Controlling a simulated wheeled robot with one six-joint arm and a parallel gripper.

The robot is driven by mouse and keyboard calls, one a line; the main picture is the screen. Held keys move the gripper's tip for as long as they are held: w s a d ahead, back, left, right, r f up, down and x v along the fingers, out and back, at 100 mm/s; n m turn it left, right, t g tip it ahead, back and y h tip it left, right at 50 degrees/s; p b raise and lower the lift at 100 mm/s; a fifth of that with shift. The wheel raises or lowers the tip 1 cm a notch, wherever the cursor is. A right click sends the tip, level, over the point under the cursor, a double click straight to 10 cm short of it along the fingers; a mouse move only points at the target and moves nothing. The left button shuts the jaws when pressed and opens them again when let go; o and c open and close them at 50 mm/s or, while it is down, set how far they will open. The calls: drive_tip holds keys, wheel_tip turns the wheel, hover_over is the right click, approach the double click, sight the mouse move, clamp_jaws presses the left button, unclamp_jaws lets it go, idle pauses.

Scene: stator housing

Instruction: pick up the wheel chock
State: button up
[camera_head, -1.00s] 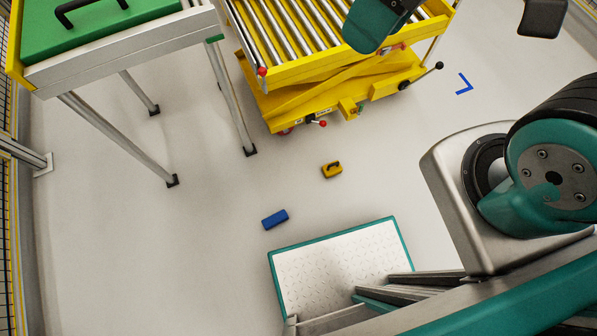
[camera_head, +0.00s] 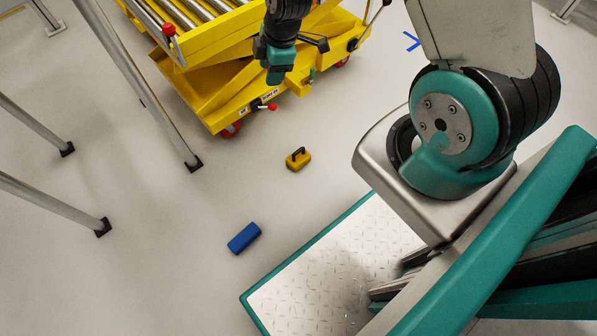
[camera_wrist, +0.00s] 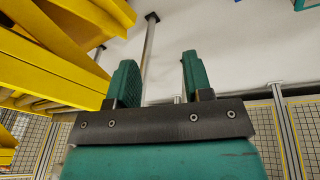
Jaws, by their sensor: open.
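The wheel chock, a small yellow block with a black handle (camera_head: 298,160), lies on the grey floor in the head view, just in front of the yellow lift cart. My gripper (camera_head: 275,78) hangs above and beyond it in the picture, in front of the cart, apart from the chock. The wrist view shows its two teal fingers (camera_wrist: 158,76) spread apart with nothing between them. The chock cannot be made out in the wrist view.
A blue block (camera_head: 243,238) lies on the floor nearer than the chock. The yellow roller lift cart (camera_head: 215,100) stands behind the gripper. Grey table legs (camera_head: 150,90) stand at left. My base platform (camera_head: 335,262) is at the bottom. Floor around the chock is clear.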

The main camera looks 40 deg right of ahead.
drive_tip(key=s+d+f+n+h+b, duration=0.1)
drive_tip(key=d+f+b, duration=0.2)
drive_tip(key=f, duration=0.7)
drive_tip(key=s+d+f+n+b, duration=0.1)
drive_tip(key=d+f+n+b, duration=0.2)
drive_tip(key=f, duration=0.6)
drive_tip(key=s+d+f+h+b, duration=0.1)
drive_tip(key=d+f+b, duration=0.25)
drive_tip(key=f, duration=0.65)
drive_tip(key=b, duration=0.7)
approach(299, 150)
drive_tip(key=x, duration=0.5)
drive_tip(key=shift+d+f, duration=0.1)
drive_tip(key=shift+d, duration=0.15)
drive_tip(key=b+x, duration=0.1)
drive_tip(key=x, duration=0.1)
drive_tip(key=b+x, duration=0.3)
drive_tip(key=x, duration=0.1)
drive_tip(key=shift+s+a, duration=0.1)
drive_tip(key=shift+a, duration=0.15)
drive_tip(key=shift+r, duration=0.25)
clamp_jaws()
